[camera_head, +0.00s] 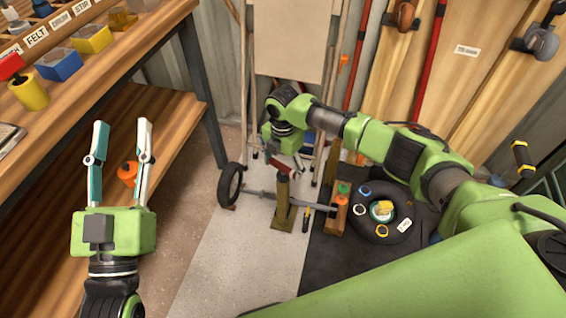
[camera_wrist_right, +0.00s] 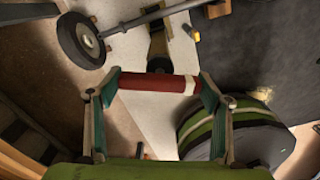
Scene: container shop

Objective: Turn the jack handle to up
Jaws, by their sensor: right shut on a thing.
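The jack (camera_head: 283,200) stands on the floor as an olive-brown post on a foot, below my right gripper; its post also shows in the right wrist view (camera_wrist_right: 158,45). The jack handle (camera_wrist_right: 158,84), a red bar with a pale band near one end, lies crosswise between the fingers of my right gripper (camera_wrist_right: 155,90). That gripper is shut on the handle. My left gripper (camera_head: 123,123) is open and empty, in front of the wooden shelves.
An axle (camera_head: 262,193) with a black wheel (camera_head: 230,185) passes by the jack. A tyre (camera_head: 377,232) holding small items lies on the dark mat at right. The workbench (camera_head: 150,50) stands at left. An orange object (camera_head: 128,173) sits behind my left fingers.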

